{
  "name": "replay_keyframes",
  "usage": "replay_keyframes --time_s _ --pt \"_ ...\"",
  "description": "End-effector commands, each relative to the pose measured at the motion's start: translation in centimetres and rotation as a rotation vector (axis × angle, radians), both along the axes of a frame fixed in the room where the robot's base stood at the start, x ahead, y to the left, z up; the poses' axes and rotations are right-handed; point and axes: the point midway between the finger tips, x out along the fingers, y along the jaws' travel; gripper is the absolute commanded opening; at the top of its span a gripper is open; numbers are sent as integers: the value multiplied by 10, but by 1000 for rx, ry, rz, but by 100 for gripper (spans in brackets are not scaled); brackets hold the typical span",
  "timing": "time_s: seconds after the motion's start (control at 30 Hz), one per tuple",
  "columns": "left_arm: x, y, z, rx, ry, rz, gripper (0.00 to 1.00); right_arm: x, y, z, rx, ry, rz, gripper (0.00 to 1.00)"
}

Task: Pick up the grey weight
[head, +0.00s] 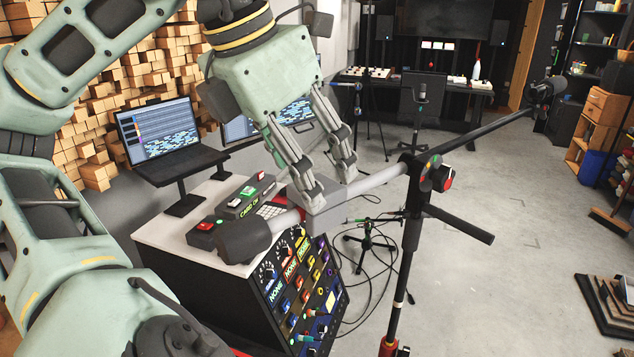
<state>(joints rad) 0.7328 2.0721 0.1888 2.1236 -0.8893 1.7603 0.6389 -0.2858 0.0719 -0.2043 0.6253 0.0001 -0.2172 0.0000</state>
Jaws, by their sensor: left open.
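A dark grey cylindrical weight (244,240) is on the near left end of a microphone stand's boom (380,178), in front of the rack cabinet's top. My left gripper (333,192) is open and points down over the boom, to the right of the weight. Its two fingers are apart, with the boom at their tips. I cannot tell whether they touch it. The weight is outside the fingers. My right gripper is not in view.
The stand's pole (407,260) rises right of the cabinet (300,295), which has colourful knobs. A laptop (160,135) and button boxes stand at the cabinet's back left. Cables lie on the floor near a small tripod (368,240). The grey floor (520,240) on the right is mostly clear.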

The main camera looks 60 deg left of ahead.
Motion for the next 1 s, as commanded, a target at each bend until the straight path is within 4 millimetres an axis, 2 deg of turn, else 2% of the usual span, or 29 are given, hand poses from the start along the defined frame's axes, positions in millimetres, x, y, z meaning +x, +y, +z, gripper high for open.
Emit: replay_keyframes --time_s 0.13,0.27,0.43,0.6,0.7,1.0 --pt "6 0 -17 -1 2 -5 69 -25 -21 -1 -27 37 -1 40" --pt "14 0 -35 -3 1 -6 69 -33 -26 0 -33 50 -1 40" --pt "21 1 -55 -2 1 -3 69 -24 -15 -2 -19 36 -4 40" --pt "23 2 -58 -1 0 -2 69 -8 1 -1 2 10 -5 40" --pt "23 2 -58 -1 0 -2 69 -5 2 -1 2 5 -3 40" --pt "23 2 -58 -1 1 -1 43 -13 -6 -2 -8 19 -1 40"
